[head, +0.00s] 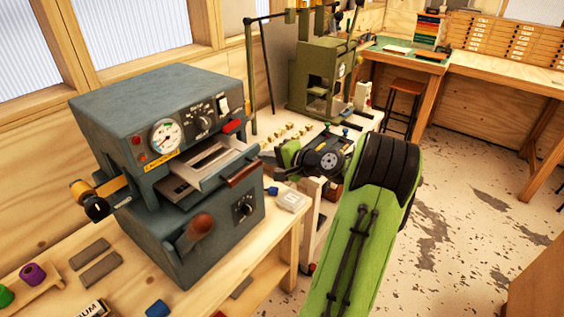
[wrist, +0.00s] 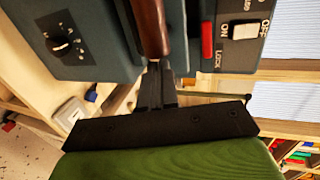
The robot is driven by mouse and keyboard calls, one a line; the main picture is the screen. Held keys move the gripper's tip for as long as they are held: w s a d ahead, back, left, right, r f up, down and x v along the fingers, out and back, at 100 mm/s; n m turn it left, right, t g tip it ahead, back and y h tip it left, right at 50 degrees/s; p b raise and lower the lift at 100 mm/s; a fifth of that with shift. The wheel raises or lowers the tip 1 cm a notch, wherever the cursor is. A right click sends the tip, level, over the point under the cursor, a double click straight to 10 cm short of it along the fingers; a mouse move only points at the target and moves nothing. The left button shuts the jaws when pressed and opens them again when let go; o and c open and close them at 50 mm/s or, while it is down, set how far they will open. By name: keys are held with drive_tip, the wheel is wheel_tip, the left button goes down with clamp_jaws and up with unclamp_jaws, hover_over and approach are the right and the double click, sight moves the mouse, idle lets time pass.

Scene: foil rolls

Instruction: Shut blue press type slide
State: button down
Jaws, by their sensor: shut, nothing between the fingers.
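The blue-grey press (head: 150,105) stands on the bench at the left in the head view. Its slide (head: 212,163) sticks out of the front, with a reddish-brown bar handle (head: 243,173) on its outer end. My gripper (head: 266,160) is at the handle's right, level with the slide's front. In the wrist view my gripper (wrist: 154,66) is shut, with its fingertips at the end of the brown handle (wrist: 150,25). I cannot tell whether they touch it. No object shows between the fingers. The slide's inner part is hidden inside the press.
A brown-knobbed lever (head: 201,226) sits low on the press front. A small clear box (head: 291,199) and a blue block (head: 158,309) lie on the bench. A green machine (head: 322,75) stands behind. Open floor (head: 450,200) lies to the right.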

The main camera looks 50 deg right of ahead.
sight(227, 139)
drive_tip(key=shift+w, duration=0.3)
drive_tip(key=shift+w, duration=0.1)
drive_tip(key=w+p, duration=0.2)
drive_tip(key=w, duration=0.4)
drive_tip(key=w+p, duration=0.2)
drive_tip(key=w, duration=0.4)
drive_tip(key=shift+w+a+r, duration=0.1)
drive_tip(key=shift+w+a, duration=0.1)
drive_tip(key=shift+w, duration=0.1)
drive_tip(key=shift+r, duration=0.1)
